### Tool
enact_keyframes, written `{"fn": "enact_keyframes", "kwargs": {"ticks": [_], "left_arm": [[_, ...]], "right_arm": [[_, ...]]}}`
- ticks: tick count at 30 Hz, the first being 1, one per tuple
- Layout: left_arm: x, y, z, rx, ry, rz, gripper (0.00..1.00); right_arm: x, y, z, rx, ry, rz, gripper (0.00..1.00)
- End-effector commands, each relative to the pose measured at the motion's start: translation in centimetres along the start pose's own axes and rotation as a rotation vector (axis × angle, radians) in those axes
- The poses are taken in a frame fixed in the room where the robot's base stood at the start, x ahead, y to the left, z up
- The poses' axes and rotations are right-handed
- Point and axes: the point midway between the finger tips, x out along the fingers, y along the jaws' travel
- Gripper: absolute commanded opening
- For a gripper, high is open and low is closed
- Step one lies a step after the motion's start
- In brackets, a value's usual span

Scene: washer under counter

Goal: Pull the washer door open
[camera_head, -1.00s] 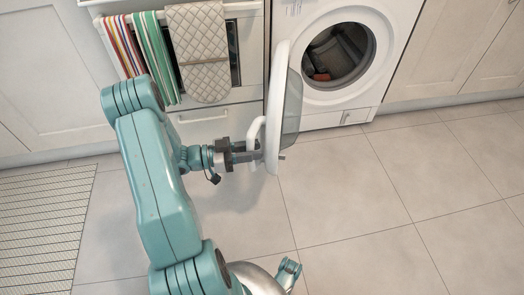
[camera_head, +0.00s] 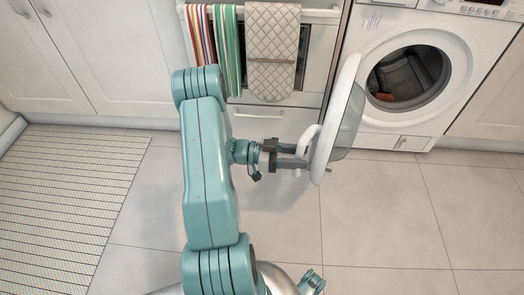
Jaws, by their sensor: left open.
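The white washer (camera_head: 455,52) stands at the upper right. Its round opening shows dark laundry (camera_head: 402,78) inside. The washer door (camera_head: 348,120), a white ring with a clear bowl, stands wide open, swung out to the left of the opening and seen nearly edge-on. My left gripper (camera_head: 306,157) is at the door's handle (camera_head: 309,140), on the left side of the ring. Its fingers are apart and reach up to the handle; whether they touch it I cannot tell. The tips are partly hidden by the door. A small part of my right arm may show at the bottom.
An oven (camera_head: 315,60) with striped towels (camera_head: 228,50) and a quilted cloth (camera_head: 273,50) on its rail is left of the washer. A ribbed mat (camera_head: 70,190) lies at the left. The tiled floor (camera_head: 390,215) in front of the washer is clear.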

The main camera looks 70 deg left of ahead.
Motion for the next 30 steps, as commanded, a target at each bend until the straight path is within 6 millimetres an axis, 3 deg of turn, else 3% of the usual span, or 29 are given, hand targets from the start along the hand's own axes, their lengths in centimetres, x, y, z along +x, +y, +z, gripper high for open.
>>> {"fn": "enact_keyframes", "kwargs": {"ticks": [12,18,24,30], "left_arm": [[-10.3,0.0,-0.3,-0.003,-0.001,-0.006,0.47],[-14.1,0.0,-0.1,-0.002,0.0,-0.003,0.47],[-15.5,0.1,0.0,-0.004,0.001,-0.001,0.47],[-15.6,0.1,0.0,-0.004,0.001,0.0,0.47]], "right_arm": [[-3.7,-1.2,1.9,0.018,-0.078,0.003,0.43],[-4.5,-1.4,2.6,0.022,-0.102,0.004,0.43],[-4.7,-1.5,2.7,0.022,-0.107,0.004,0.43],[-4.6,-1.5,2.7,0.022,-0.108,0.004,0.43]]}}
